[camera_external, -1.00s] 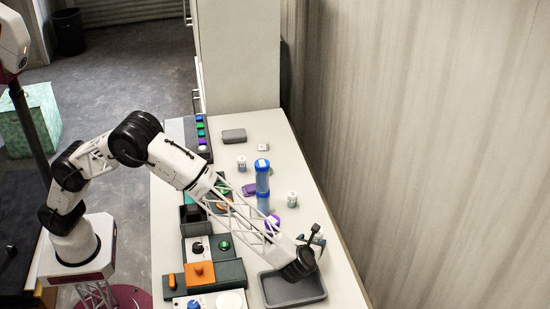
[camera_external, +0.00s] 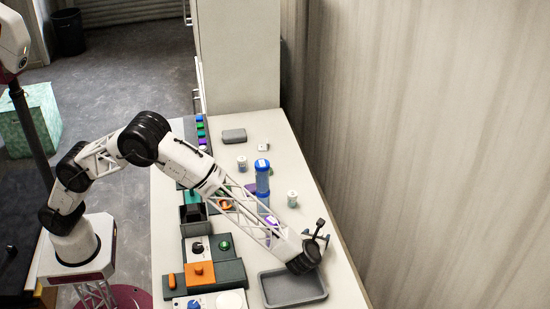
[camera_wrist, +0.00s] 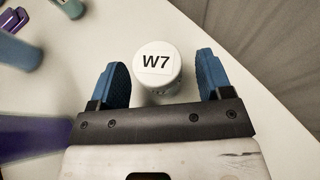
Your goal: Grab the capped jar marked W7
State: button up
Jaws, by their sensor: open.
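The capped jar marked W7 (camera_wrist: 160,84) shows in the wrist view with its white lid and black lettering facing me. In the outside view, the small white-capped jar (camera_external: 292,198) right of the blue cylinders appears to be the same one; its label is not readable there. My gripper (camera_wrist: 161,62) is open, with one blue finger on each side of the jar in the wrist picture and visible gaps on both sides. In the outside view my gripper (camera_external: 317,237) is nearer the camera than the jar and apart from it. No contact shows.
Blue cylinders (camera_external: 262,178) stand left of the jar. Another white-capped jar (camera_external: 242,163) stands farther back. A grey tray (camera_external: 293,287) lies below my wrist. Control boxes (camera_external: 213,272) line the table's left side. A wall rises along the right.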

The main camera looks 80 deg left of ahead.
jog(key=shift+w+a+f, duration=0.25)
jog(key=shift+w+a, duration=0.1)
jog(key=shift+a, duration=0.2)
jog(key=shift+c, duration=0.3)
jog(key=c, duration=1)
jog(key=shift+r, duration=0.15)
jog(key=shift+c, duration=0.2)
jog(key=shift+r, duration=4.85)
